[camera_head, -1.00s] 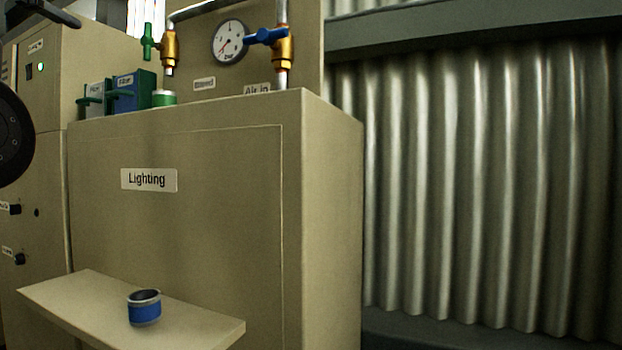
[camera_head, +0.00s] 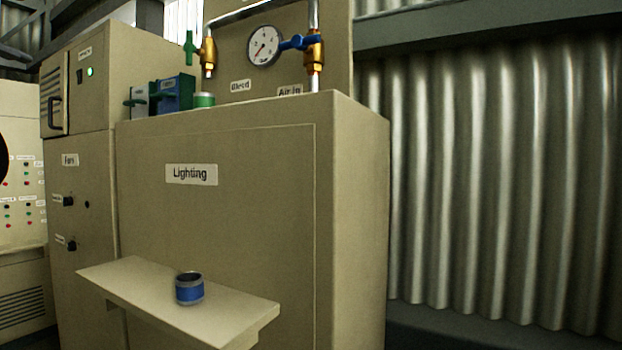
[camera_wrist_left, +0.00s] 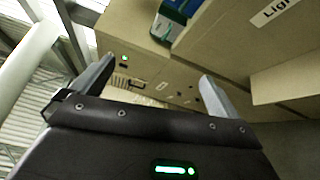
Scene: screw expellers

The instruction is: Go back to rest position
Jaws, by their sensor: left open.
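My left gripper (camera_wrist_left: 152,82) shows in the left wrist view with its two grey fingers spread wide and nothing between them. Beyond the fingers are beige cabinets, seen tilted. In the head view the fingers of neither gripper show. A dark round part at the left edge of the head view is cut off by the frame. My right gripper is in no frame.
A beige Lighting cabinet (camera_head: 245,235) has a shelf (camera_head: 225,312) with a blue-banded cup (camera_head: 189,289) on it. A gauge (camera_head: 264,46), valves and a green-capped cup (camera_head: 204,100) are on top. A Fans cabinet (camera_head: 85,185) stands left. A corrugated wall (camera_head: 500,190) is at right.

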